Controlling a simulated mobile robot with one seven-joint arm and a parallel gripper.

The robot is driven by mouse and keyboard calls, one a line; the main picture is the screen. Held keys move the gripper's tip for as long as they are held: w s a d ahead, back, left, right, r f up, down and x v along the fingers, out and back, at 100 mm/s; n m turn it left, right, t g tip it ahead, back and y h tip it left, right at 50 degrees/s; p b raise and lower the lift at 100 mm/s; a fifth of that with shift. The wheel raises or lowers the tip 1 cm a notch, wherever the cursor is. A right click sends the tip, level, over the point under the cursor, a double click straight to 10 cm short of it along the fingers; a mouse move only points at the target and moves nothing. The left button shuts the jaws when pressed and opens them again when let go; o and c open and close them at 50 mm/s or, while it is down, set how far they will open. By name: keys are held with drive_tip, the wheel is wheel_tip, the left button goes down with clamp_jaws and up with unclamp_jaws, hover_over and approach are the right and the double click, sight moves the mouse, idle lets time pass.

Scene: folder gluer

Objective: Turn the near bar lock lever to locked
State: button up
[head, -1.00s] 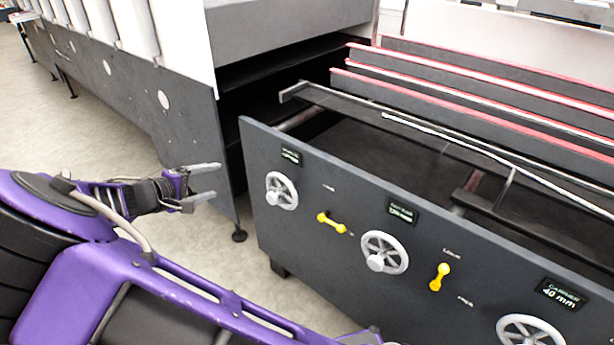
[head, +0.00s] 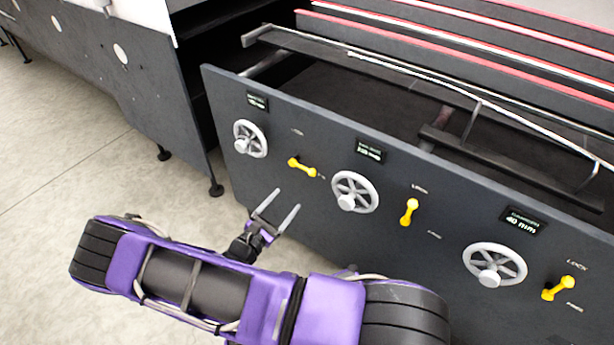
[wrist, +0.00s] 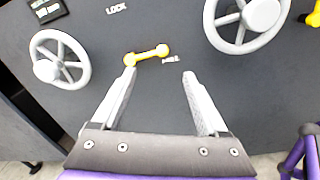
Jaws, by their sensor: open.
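Three yellow lock levers show on the dark panel in the head view: a left one (head: 302,168), a middle one (head: 409,212) and a right one (head: 558,289). I cannot tell from the labels which is the near bar's. My gripper (head: 287,200) is open and empty, just below and in front of the left lever. In the wrist view that lever (wrist: 147,54) lies nearly level ahead of my fingertips (wrist: 160,75). Its right end points toward the FREE label; the LOCK label is up and left of it. The left fingertip appears close to the lever's left end; contact cannot be told.
Grey handwheels flank the left lever, one on its left (head: 250,139) and one on its right (head: 354,192). A third handwheel (head: 494,264) is farther right. Small displays sit above the wheels. Open floor (head: 70,190) lies left of the panel.

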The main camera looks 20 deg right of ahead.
sight(309, 173)
drive_tip(key=b+x, duration=0.1)
drive_tip(key=x, duration=1.1)
drive_tip(key=shift+w+d, duration=0.25)
clamp_jaws()
drive_tip(key=shift+a, duration=0.1)
drive_tip(key=shift+a+f, duration=0.1)
drive_tip(key=shift+a, duration=0.05)
idle(0.6)
